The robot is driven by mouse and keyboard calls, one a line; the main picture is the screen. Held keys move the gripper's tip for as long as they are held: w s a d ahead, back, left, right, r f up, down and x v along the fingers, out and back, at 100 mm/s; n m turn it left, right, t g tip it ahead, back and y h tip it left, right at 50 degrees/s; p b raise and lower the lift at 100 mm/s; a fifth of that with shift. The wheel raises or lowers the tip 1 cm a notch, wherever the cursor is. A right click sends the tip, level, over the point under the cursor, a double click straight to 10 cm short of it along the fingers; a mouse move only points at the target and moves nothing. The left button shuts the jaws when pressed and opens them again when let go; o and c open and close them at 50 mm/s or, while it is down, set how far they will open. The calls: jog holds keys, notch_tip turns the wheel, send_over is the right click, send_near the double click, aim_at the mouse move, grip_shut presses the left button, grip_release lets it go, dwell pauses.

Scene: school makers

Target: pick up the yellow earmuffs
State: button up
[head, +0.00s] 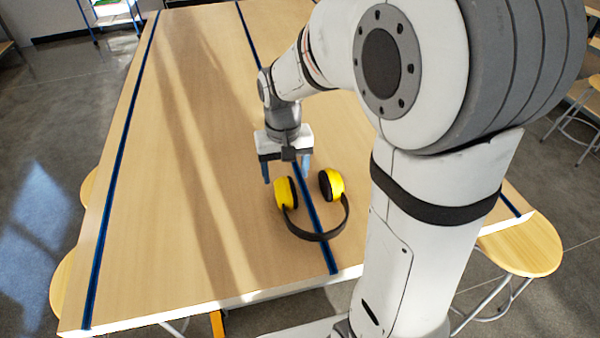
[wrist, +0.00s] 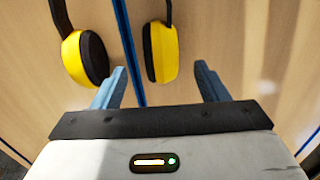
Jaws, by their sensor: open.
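The yellow earmuffs (head: 285,193) lie on the wooden table, with two yellow cups and a black headband curving toward the near table edge. In the wrist view, one yellow cup (wrist: 162,52) appears between the lines of the two fingers, just beyond their tips. The other cup (wrist: 84,58) is to the left, outside the left finger. My gripper (head: 286,172) is open and empty, pointing down just behind the earmuffs in the head view. It also shows in the wrist view (wrist: 160,80), with blue-grey fingers spread apart. Most of the headband is cut off in the wrist view.
The wooden table (head: 190,200) has dark blue strips along it, one passing under the earmuffs. The table is otherwise clear to the left. Round wooden stools (head: 525,247) stand around it. A shelf rack (head: 110,15) is at the far left.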

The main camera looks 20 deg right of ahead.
aim_at(285, 186)
notch_tip(285, 186, down, 7)
jog(key=shift+a+f+p, duration=0.15)
jog(key=shift+f+p, duration=0.05)
jog(key=shift+p, duration=0.4)
jog(key=c, duration=1.2)
